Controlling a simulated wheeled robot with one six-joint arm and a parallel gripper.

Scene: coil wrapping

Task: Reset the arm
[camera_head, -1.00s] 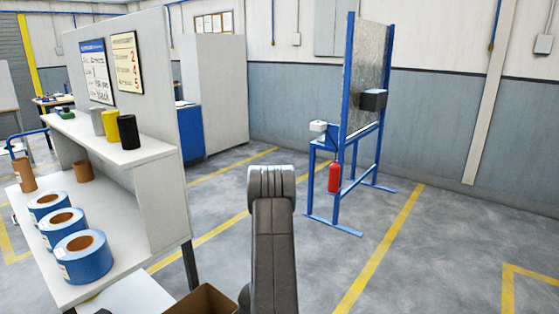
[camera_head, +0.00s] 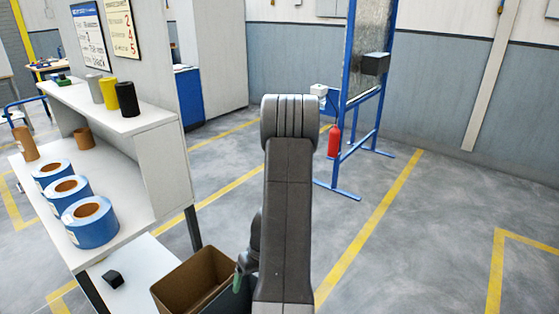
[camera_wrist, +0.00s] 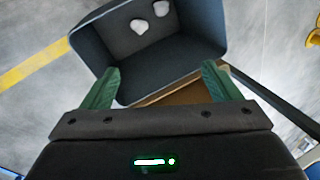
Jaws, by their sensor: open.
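In the wrist view my gripper (camera_wrist: 160,88) is open, its two green fingers wide apart with nothing between them. Beyond the fingers is a dark bin (camera_wrist: 180,72) with two small white lumps (camera_wrist: 150,18) inside. In the head view my arm (camera_head: 288,200) rises in the centre, and one green finger of my gripper (camera_head: 240,272) shows low beside it. The gripper is above or near an open cardboard box (camera_head: 180,294); the arm hides much of that area.
A white shelf bench (camera_head: 160,180) at left holds several blue-wrapped rolls (camera_head: 90,225) and coloured rolls (camera_head: 127,98). A small black object (camera_head: 113,279) lies on its lower shelf. A blue frame stand (camera_head: 345,190) with a red cylinder (camera_head: 334,141) stands behind. Floor at right is clear.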

